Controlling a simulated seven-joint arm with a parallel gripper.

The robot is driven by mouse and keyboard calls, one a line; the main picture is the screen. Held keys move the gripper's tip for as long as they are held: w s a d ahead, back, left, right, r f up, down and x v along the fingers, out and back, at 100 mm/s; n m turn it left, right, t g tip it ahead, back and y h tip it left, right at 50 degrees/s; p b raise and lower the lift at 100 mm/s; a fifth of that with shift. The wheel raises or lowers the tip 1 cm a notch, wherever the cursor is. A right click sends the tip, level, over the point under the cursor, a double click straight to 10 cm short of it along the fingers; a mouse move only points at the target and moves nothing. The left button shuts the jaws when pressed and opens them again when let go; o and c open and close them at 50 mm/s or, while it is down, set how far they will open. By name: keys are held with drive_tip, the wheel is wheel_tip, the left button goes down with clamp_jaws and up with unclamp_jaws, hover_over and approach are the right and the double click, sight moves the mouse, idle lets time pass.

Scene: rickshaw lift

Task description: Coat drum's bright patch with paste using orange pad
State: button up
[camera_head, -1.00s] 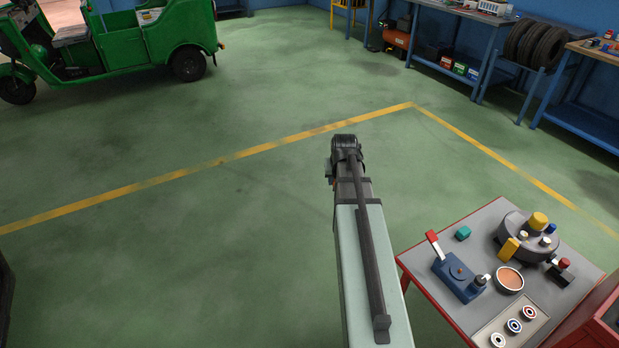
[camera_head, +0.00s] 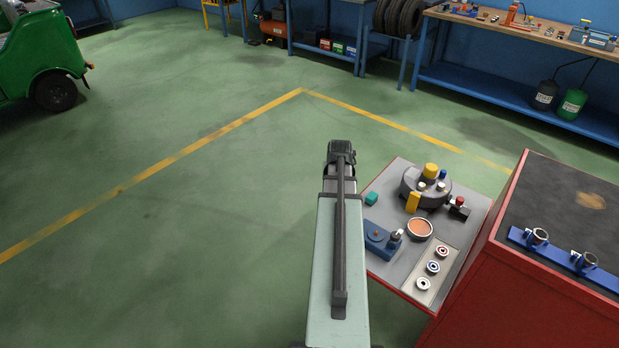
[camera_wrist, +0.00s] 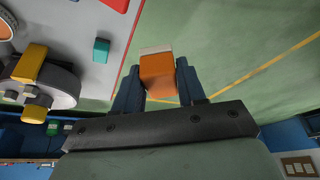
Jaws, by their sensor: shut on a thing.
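My gripper (camera_wrist: 158,70) is shut on the orange pad (camera_wrist: 158,76), a small block with a pale end, in the wrist view. In the head view my arm points away over the green floor, and the pad cannot be made out. The grey drum (camera_head: 410,184) sits at the back of a small table, to the right of my arm; it also shows at the left of the wrist view (camera_wrist: 64,84). It carries yellow parts; I cannot tell a bright patch apart. A round dish of orange-brown paste (camera_head: 420,229) stands in front of the drum. My gripper is apart from both.
The grey-topped table (camera_head: 388,184) also holds a teal block (camera_head: 371,198), a blue device (camera_head: 379,240) and a tray with rings (camera_head: 441,261). A red cabinet (camera_head: 520,290) with a dark top stands close at right. The floor left of my arm is clear.

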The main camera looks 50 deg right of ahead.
drive_tip(key=s+d+f+m+g, duration=0.1)
drive_tip(key=s+d+f, duration=0.1)
drive_tip(key=s+d, duration=0.35)
drive_tip(key=s+d+f+m, duration=0.1)
drive_tip(key=s+d+m, duration=0.1)
drive_tip(key=s, duration=0.7)
drive_tip(key=m+g+h, duration=0.1)
drive_tip(key=m+g, duration=0.1)
drive_tip(key=m, duration=0.2)
hover_over(420, 227)
wheel_tip(420, 227, down, 4)
drive_tip(key=shift+s+a+r, duration=0.1)
drive_tip(key=shift+a+r, duration=0.05)
drive_tip(key=shift+a, duration=0.35)
drive_tip(key=shift+f, duration=3)
drive_tip(key=shift+f, duration=0.6)
drive_tip(key=shift+r, duration=0.15)
wheel_tip(420, 227, up, 7)
